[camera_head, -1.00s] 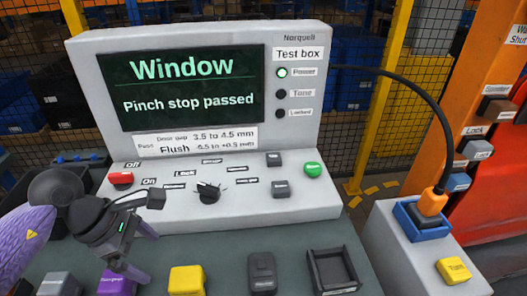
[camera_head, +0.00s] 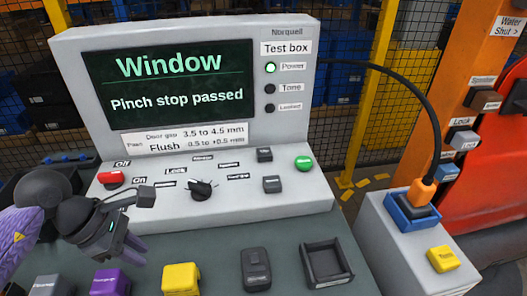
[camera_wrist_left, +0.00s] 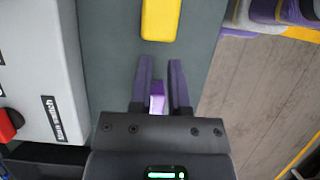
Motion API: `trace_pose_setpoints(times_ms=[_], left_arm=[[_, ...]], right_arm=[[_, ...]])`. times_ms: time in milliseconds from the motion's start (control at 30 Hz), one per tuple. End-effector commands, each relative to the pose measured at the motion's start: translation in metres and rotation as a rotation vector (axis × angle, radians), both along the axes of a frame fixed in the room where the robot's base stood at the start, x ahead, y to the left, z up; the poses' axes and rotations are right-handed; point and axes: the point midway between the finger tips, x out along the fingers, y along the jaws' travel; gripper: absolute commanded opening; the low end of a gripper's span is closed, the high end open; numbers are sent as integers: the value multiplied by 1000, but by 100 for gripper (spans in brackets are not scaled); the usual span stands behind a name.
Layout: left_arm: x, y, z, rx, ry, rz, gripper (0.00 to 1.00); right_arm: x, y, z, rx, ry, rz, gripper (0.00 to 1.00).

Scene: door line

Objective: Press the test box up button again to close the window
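The grey test box (camera_head: 312,205) stands on the bench, its screen (camera_head: 172,85) reading "Window" and "Pinch stop passed". Two dark square buttons, an upper one (camera_head: 264,154) and a lower one (camera_head: 272,185), sit on its sloped panel. Their labels are too small to read, so I cannot tell which is up. My left gripper (camera_head: 128,260) hangs in front of the panel's left end, away from both buttons. In the left wrist view its fingers (camera_wrist_left: 161,85) are apart, with a purple block (camera_wrist_left: 158,103) visible in the gap. My right gripper is not in view.
The panel also has a red button (camera_head: 111,178), a black knob (camera_head: 202,189) and a green button (camera_head: 304,163). A yellow block (camera_head: 181,279), a dark device (camera_head: 256,269) and a dark tray (camera_head: 327,264) line the bench front. A cable runs to an orange plug (camera_head: 422,192) at right.

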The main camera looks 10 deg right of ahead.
Motion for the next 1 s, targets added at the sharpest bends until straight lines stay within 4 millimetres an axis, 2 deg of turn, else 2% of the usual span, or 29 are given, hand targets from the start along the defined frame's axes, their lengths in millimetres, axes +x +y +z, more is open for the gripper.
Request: trace_pose_setpoints(times_ms=[33,100,1000], left_arm=[[0,0,0,0,0,0,9],[0,0,0,0,0,0,0],[0,0,0,0,0,0,0]], right_arm=[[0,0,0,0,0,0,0],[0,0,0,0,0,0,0],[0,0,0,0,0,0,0]])
